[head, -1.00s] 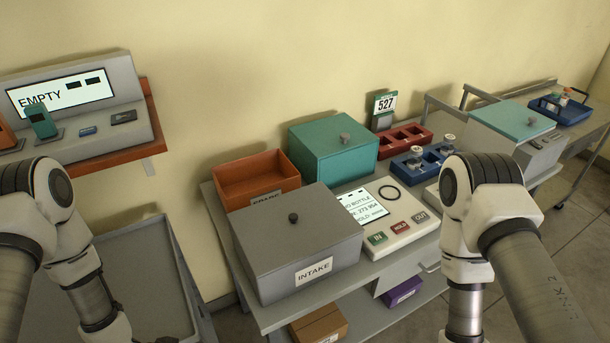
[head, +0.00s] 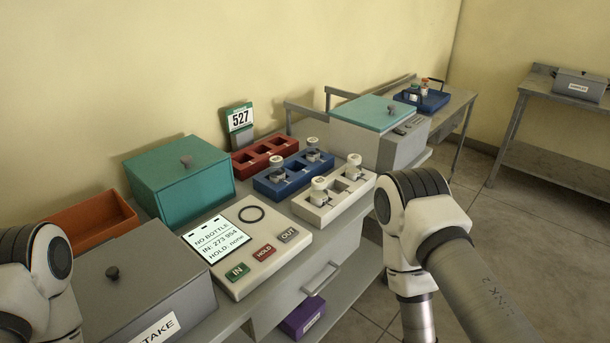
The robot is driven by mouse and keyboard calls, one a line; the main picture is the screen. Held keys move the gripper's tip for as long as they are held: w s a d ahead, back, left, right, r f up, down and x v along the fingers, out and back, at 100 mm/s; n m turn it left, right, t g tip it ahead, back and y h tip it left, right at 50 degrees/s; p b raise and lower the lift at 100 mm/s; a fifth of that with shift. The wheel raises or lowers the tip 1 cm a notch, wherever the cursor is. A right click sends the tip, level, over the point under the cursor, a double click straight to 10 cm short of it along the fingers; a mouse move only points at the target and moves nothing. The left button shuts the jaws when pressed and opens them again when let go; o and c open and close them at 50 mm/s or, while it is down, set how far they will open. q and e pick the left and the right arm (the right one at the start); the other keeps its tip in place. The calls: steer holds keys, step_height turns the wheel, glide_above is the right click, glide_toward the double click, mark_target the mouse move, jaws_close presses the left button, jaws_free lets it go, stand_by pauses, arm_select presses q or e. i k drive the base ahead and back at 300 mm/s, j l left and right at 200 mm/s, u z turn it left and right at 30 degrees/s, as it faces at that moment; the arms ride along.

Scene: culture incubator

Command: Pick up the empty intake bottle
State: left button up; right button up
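The grey box labelled INTAKE (head: 150,280) stands at the lower left of the head view with its lid shut, so its inside is hidden. Two white-capped bottles (head: 313,148) stand in the blue rack (head: 290,187), and two more (head: 319,190) stand in the white rack (head: 330,217). I cannot tell whether any of them is the empty intake bottle. The console screen (head: 216,240) reads NO BOTTLE, IN: 273 954, HOLD: none. Parts of both my arms show at the left and right, but neither gripper is in view.
A teal box (head: 180,180), an orange bin (head: 90,222) and a red rack (head: 265,157) stand along the wall beside a 527 sign (head: 240,118). A teal-lidded unit (head: 375,130) and a blue carrier (head: 422,100) stand farther back. The floor (head: 530,240) at the right is clear.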

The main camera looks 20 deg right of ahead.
mark_target(276, 170)
steer(key=i+l+z, duration=0.15)
steer(key=l, duration=0.3)
steer(key=i+l+z, duration=0.1)
steer(key=i+l, duration=0.15)
steer(key=l, duration=0.15)
steer(key=i+l+z, duration=0.15)
steer(key=l, duration=0.25)
steer(key=i+l+z, duration=0.1)
steer(key=i+l, duration=0.15)
steer(key=l, duration=0.15)
